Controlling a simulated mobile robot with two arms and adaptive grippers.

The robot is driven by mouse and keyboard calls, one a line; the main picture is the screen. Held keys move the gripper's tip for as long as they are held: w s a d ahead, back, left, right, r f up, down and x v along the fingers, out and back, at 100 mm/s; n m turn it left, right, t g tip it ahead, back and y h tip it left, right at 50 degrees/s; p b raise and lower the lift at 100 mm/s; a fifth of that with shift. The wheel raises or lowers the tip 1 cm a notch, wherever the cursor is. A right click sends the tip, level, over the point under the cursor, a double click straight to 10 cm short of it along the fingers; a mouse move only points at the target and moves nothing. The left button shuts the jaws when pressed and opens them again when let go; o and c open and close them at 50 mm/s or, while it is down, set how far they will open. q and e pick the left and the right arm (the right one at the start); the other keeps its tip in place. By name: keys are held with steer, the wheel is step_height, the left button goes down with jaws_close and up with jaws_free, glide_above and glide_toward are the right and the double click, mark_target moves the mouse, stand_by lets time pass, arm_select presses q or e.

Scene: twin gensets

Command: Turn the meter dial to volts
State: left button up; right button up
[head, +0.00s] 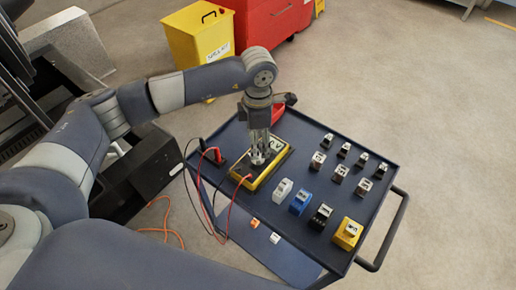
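The yellow meter (251,185) lies on the dark blue cart top, with its pale display (275,143) at the far end. I cannot tell whether the fingers are closed on the dial. My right gripper is not in view.
Red and black leads (230,207) hang by the meter's left. Several small blocks, including a blue one (300,202) and a yellow one (347,233), stand right of it on the cart (308,238). A yellow bin (196,40) and red cabinet stand behind. Open floor lies right.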

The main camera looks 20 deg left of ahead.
arm_select(q)
step_height(320, 180, up, 6)
steer(key=shift+r, duration=0.1)
stand_by(0.5)
